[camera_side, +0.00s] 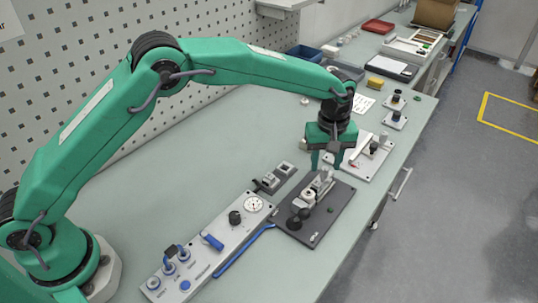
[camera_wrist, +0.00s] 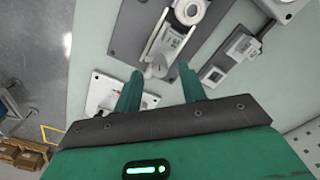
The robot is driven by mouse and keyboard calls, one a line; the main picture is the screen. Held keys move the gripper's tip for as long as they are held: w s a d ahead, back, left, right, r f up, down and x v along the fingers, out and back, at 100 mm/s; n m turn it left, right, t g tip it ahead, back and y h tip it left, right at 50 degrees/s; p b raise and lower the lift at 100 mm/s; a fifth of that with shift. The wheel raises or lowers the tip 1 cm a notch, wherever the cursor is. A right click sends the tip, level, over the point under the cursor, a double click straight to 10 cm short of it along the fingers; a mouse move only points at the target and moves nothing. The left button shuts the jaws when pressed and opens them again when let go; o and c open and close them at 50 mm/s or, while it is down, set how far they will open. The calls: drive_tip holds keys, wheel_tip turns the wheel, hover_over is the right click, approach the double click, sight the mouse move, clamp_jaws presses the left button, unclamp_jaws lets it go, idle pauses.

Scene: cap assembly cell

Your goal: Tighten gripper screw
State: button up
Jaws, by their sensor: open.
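My gripper (camera_side: 326,166) is open, its two green fingers pointing down over the far end of a dark plate (camera_side: 330,222). A small metal clamp-like device (camera_side: 318,188) is fixed on that plate. In the wrist view, a light grey knob-like screw (camera_wrist: 155,70) at the end of the device (camera_wrist: 172,40) lies between the fingertips of my gripper (camera_wrist: 160,74). The fingers look apart from it on both sides; contact and exact height cannot be told. The dark plate also shows in the wrist view (camera_wrist: 128,42).
A control panel (camera_side: 222,235) with knobs and a blue handle lies left of the plate. Small grey switch blocks (camera_side: 272,180) stand behind it. A white plate (camera_side: 372,172) with parts lies beyond my gripper. Black-knobbed fixtures (camera_side: 396,118) stand farther back. The bench's left middle is clear.

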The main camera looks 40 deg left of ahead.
drive_tip(key=shift+f, duration=0.65)
drive_tip(key=shift+c, duration=0.4)
clamp_jaws()
